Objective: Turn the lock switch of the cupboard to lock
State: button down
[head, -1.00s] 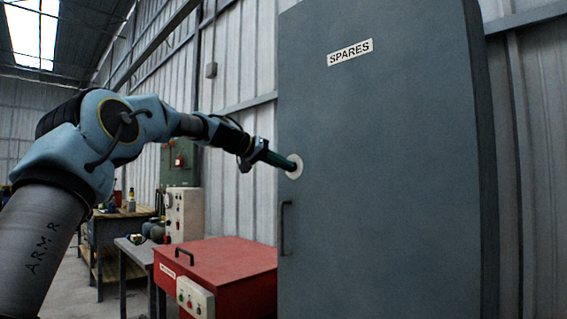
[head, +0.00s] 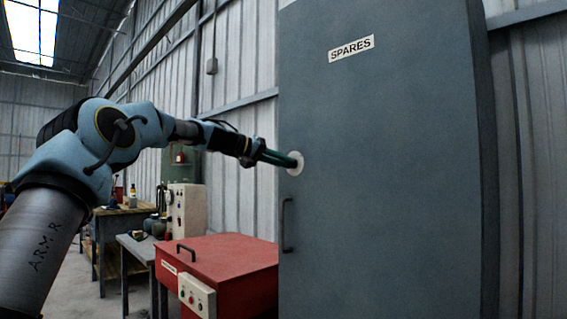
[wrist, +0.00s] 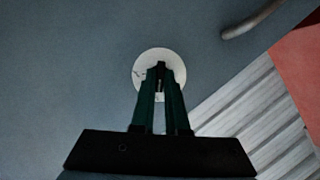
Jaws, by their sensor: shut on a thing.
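The grey cupboard (head: 385,150) stands upright with its door closed and a "SPARES" label near the top. A round pale lock plate (head: 296,163) sits near the door's left edge, above the handle; it also shows in the wrist view (wrist: 142,68). My gripper (head: 292,160) reaches the plate from the left. In the wrist view my gripper's green fingers (wrist: 161,70) are close together at the plate's middle, shut on the lock switch. The fingers hide most of the switch, so its angle cannot be told. Small marks show on the plate at the left and below the fingertips.
The door handle (head: 286,225) is below the lock plate. A red chest (head: 230,260) with a control box (head: 196,296) stands left of the cupboard, below my arm. A workbench (head: 120,222) is farther back. The space in front of the door is clear.

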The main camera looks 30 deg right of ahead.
jog(key=c, duration=0.9)
grip_release()
jog(key=shift+a, duration=0.1)
jog(key=b+v, duration=0.2)
jog(key=v, duration=0.8)
jog(key=shift+a+r+b, duration=0.15)
jog(key=shift+a+b, duration=0.1)
jog(key=shift+b, duration=0.05)
